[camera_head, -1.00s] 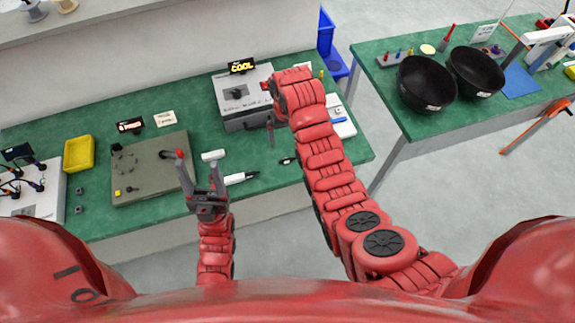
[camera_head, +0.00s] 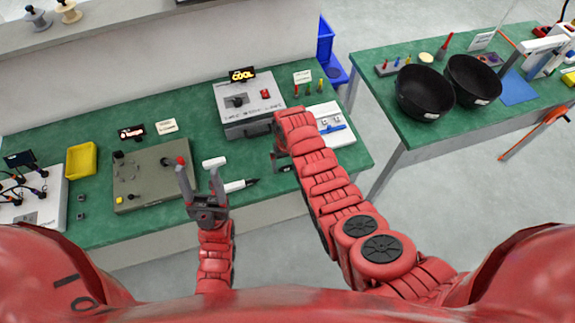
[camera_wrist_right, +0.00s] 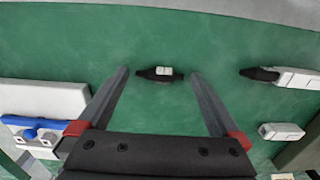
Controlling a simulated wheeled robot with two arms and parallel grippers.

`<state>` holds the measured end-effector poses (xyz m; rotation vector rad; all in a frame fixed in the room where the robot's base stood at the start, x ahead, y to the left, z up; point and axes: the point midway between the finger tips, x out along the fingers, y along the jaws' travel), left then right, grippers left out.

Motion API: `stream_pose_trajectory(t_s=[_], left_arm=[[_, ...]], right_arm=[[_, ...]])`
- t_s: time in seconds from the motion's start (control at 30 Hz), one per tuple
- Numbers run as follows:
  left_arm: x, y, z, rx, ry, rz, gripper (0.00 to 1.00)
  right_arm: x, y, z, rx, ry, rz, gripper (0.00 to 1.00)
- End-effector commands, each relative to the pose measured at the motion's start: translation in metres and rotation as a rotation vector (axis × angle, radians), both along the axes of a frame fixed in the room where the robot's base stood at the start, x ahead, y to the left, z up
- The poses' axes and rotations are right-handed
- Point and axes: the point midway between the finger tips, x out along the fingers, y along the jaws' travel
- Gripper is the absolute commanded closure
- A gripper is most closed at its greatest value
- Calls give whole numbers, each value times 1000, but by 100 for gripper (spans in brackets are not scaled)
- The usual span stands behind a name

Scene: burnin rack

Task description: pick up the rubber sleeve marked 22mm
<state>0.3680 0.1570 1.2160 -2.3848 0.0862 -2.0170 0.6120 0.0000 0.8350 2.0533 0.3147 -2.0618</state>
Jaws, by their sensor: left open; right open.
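A small dark piece with a white label (camera_wrist_right: 163,71) lies on the green bench. It may be the rubber sleeve, but its marking is too small to read. In the right wrist view it lies between the fingertips of my open right gripper (camera_wrist_right: 159,74), with green bench visible on both sides. The head view shows my right gripper (camera_head: 283,160) low over the bench front, partly hidden by its own arm; the dark piece (camera_head: 287,168) is just by its fingers. My left gripper (camera_head: 200,172) is open and empty, in front of the grey-green panel (camera_head: 150,186).
A grey box with a COOL sign (camera_head: 236,120) stands behind my right gripper. A white tray with a blue tool (camera_head: 340,138) is to the right. A white-bodied tool with a black tip (camera_head: 238,185) and a small white block (camera_head: 214,162) lie to the left.

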Motion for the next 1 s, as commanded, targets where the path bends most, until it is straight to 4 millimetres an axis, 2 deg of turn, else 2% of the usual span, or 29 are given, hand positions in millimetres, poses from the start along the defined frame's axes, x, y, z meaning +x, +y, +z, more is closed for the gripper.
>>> stream_pose_trajectory(t_s=[0.33, 0.7, 0.77, 0.8, 1.0], left_arm=[[0, 0, 1, 0, 0, 0, 39], [0, 0, 1, 0, 0, 0, 39], [0, 0, 1, 0, 0, 0, 39], [0, 0, 1, 0, 0, 0, 39], [0, 0, 1, 0, 0, 0, 39]], right_arm=[[1, 0, -2, 1, -5, 0, 0], [1, 0, -2, 1, -4, 0, 67], [1, 0, -2, 1, -4, 0, 76], [1, 0, -2, 1, -4, 0, 84], [1, 0, -2, 1, -4, 0, 84]])
